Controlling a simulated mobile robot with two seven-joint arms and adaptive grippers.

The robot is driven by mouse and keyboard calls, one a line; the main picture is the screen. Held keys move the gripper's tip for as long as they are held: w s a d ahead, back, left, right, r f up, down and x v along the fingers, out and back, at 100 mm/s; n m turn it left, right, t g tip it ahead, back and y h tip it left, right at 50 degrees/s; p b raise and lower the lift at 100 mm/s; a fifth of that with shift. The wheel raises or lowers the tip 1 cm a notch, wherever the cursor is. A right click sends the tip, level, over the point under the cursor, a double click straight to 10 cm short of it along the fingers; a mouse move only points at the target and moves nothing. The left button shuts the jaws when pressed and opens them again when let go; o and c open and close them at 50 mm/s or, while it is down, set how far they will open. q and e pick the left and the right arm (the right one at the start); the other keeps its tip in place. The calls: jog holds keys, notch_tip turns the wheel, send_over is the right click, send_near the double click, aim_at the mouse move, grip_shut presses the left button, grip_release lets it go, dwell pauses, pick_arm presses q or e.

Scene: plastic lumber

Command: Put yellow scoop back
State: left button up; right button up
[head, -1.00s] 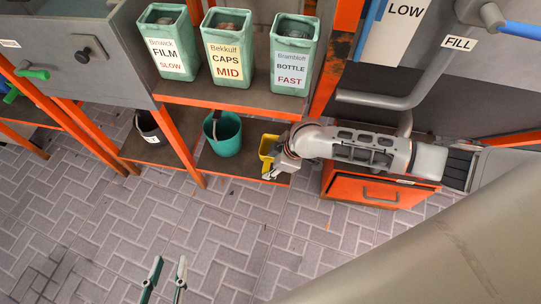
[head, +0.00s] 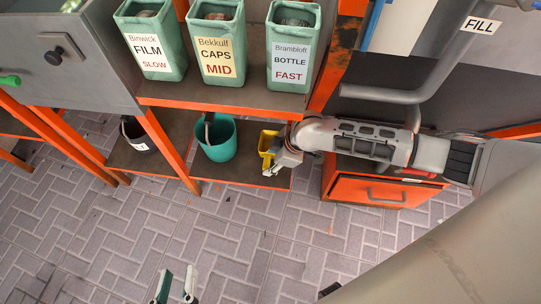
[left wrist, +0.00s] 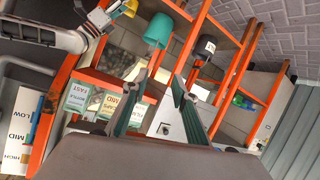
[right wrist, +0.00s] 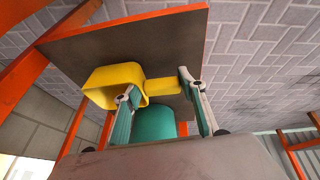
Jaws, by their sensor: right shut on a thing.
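The yellow scoop (head: 267,142) is at the right end of the low shelf (head: 235,173), to the right of the teal bucket (head: 216,142). My right gripper (head: 277,164) is shut on it. In the right wrist view the scoop's handle (right wrist: 163,86) lies between the fingers, with its wide bowl (right wrist: 108,82) to the left. The scoop overlaps the shelf board there; I cannot tell whether it touches. My left gripper (head: 178,272) is open and empty over the floor, far from the scoop. Its spread fingers also show in the left wrist view (left wrist: 160,78).
Labelled green bins for film (head: 150,45), caps (head: 217,45) and bottle (head: 291,50) stand on the upper shelf. A dark bucket (head: 136,136) is on the low shelf at left. An orange drawer cabinet (head: 378,190) stands right of the shelf. The floor in front is clear.

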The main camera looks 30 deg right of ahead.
jog(key=shift+f, duration=0.15)
pick_arm(q)
jog(key=shift+f, duration=0.1)
pick_arm(e)
jog(key=o, duration=1.3)
jog(key=r, duration=0.1)
jog(key=r+p, duration=0.1)
jog(key=r, duration=0.1)
jog(key=shift+d+r, duration=0.1)
jog(key=shift+d, duration=0.2)
pick_arm(q)
jog(key=a+p, duration=0.1)
jog(key=a+m+p, duration=0.1)
jog(key=a+f+m, duration=0.1)
jog(key=shift+s+a+g+y+p, duration=0.25)
jog(key=shift+a+g+y+p, duration=0.05)
jog(key=shift+g+y+p, duration=0.1)
pick_arm(e)
jog(key=v, duration=0.2)
jog(key=s+v, duration=0.1)
jog(key=v, duration=0.1)
jog(key=shift+d+r, duration=0.15)
